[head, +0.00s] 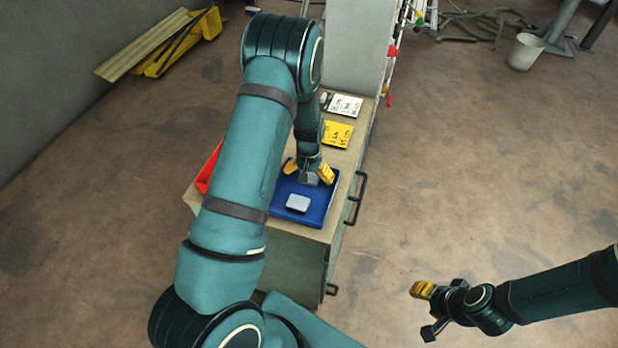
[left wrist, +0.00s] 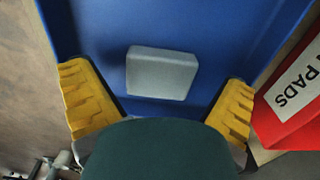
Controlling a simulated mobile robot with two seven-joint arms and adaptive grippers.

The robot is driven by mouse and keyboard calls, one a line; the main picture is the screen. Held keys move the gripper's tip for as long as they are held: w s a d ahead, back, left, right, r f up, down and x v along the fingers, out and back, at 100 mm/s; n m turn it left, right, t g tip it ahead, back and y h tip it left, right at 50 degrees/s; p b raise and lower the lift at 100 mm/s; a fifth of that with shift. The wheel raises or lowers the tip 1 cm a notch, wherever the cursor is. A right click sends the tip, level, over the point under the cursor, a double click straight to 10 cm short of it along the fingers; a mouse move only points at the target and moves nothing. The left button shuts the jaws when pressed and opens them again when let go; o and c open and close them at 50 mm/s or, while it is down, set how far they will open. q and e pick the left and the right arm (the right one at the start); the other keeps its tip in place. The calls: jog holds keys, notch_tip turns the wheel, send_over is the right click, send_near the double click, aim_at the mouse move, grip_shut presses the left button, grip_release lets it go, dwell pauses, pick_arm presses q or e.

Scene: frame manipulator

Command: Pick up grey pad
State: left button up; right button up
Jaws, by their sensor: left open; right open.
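The grey pad (head: 298,203) is a small, light grey block with rounded corners. It lies flat on the blue tray (head: 318,212) on top of the cabinet. In the left wrist view the pad (left wrist: 161,73) sits on the blue surface, ahead of and between the yellow fingers. My left gripper (head: 309,170) is open and empty over the far part of the tray, with the pad on its near side. It also shows in the left wrist view (left wrist: 160,105). My right gripper (head: 425,310) is open and empty, away from the cabinet, over the floor at the lower right.
A red bin (head: 208,170), labelled with "PADS" in the left wrist view (left wrist: 290,115), stands beside the tray, partly behind my left arm. A yellow card (head: 337,134) and a white card (head: 345,106) lie further back on the cabinet. Dark handles (head: 356,198) stick out at its right side.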

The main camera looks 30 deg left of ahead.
pick_arm(q)
jog(key=c, duration=1.3)
notch_tip(320, 180, up, 10)
jog(key=shift+f+p, duration=0.1)
jog(key=shift+p, duration=0.25)
